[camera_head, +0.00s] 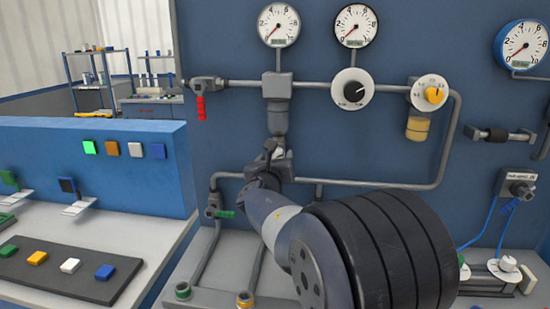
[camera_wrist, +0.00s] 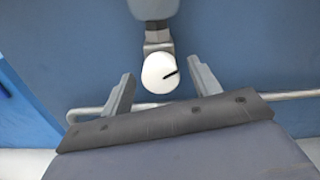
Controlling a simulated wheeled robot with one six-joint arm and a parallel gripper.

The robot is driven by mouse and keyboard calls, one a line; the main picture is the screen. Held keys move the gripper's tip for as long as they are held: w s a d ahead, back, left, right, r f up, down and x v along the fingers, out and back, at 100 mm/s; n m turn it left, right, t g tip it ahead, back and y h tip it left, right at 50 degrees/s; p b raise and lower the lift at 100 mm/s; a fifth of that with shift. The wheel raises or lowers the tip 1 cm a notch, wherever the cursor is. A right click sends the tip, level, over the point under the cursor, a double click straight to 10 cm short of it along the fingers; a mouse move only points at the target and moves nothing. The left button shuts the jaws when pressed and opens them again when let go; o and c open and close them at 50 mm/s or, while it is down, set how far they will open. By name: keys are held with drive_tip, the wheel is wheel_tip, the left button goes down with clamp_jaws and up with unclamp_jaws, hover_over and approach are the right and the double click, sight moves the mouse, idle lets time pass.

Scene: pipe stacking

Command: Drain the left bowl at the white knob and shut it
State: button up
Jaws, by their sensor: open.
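The white knob (camera_wrist: 160,76) shows in the wrist view, a round disc with a black mark pointing up and to the right. It sits below the grey left bowl (camera_wrist: 153,8), which hangs under a pipe block in the head view (camera_head: 278,120). My gripper (camera_wrist: 159,70) is open, with one finger on each side of the knob and a visible gap to each. Whether the fingertips are level with the knob in depth I cannot tell. In the head view my gripper (camera_head: 268,161) is just below the left bowl, and my arm hides the knob.
A yellow bowl (camera_head: 417,128) hangs to the right under a white dial with a yellow knob (camera_head: 432,94). A black-and-white regulator knob (camera_head: 352,89) is between them. A pipe (camera_wrist: 285,95) runs behind my fingers. A red-handled valve (camera_head: 201,106) is at left.

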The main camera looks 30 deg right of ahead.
drive_tip(key=shift+w+d, duration=0.2)
drive_tip(key=shift+w, duration=0.1)
drive_tip(key=shift+c, duration=0.3)
drive_tip(key=c, duration=0.9)
drive_tip(key=shift+f, duration=0.1)
drive_tip(key=shift+c, duration=0.2)
